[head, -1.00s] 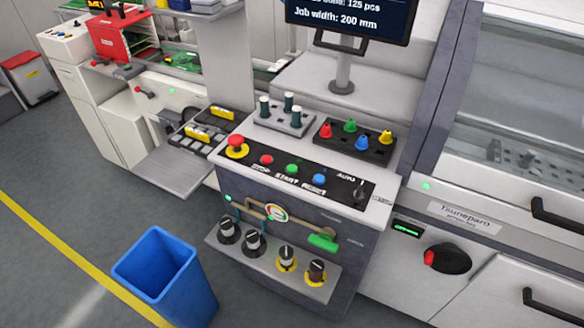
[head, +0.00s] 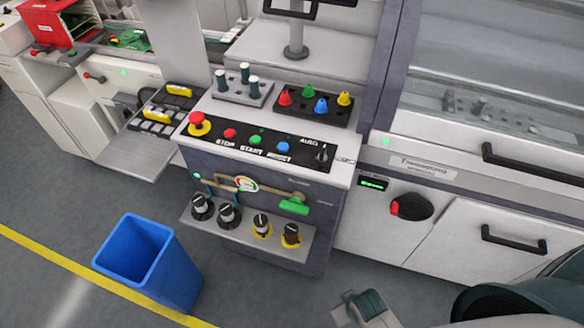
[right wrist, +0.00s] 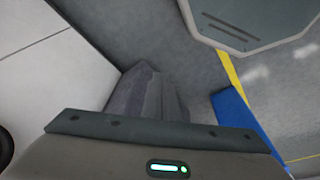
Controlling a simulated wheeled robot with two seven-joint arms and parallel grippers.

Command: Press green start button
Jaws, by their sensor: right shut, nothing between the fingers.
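The green start button (head: 255,139) sits on the black strip of the control panel (head: 340,174), above the word START. The red stop button (head: 230,133) is to its left and the blue reset button (head: 283,147) to its right. A red emergency mushroom button (head: 198,121) on a yellow base is at the strip's left end. My right gripper (head: 362,306) is low at the bottom edge of the head view, well below and apart from the panel. It is shut and empty. The right wrist view does not show the buttons. My left gripper is out of view.
Behind the strip stand a grey tray (head: 227,96) with dark pegs and a black tray (head: 309,112) with coloured cones. A shelf (head: 288,253) with several knobs juts out below. A blue bin (head: 133,262) stands on the floor at left. Floor before the cabinet is clear.

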